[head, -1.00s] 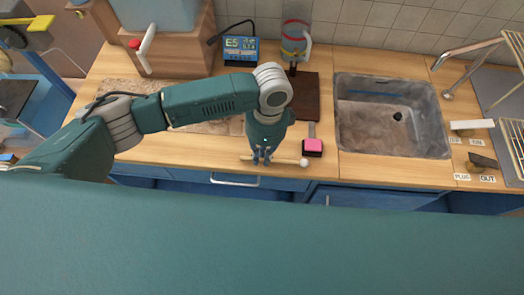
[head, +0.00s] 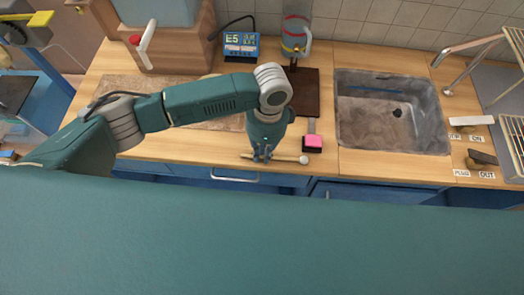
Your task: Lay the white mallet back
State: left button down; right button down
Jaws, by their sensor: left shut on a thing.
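The white mallet has a thin wooden handle and a round white head (head: 304,160). It lies level along the front edge of the wooden counter, with its head toward the right. My left gripper (head: 262,157) points down and is shut on the mallet's handle (head: 284,158). Whether the mallet touches the counter or hangs just above it, I cannot tell. My right gripper is not in view.
Behind are a dark board (head: 307,92), a blue display box (head: 241,46) and a clear jug (head: 296,30). A stone sink (head: 390,125) is at right.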

pick_arm(q)
jog(key=shift+f, duration=0.1)
jog(key=c, duration=1.6)
grip_release()
jog(key=shift+c, duration=0.2)
notch_tip(320, 180, up, 12)
jog(key=w, duration=0.1)
jog(key=shift+w+d, duration=0.25)
jog(key=shift+d, duration=0.15)
jog(key=shift+f, duration=0.1)
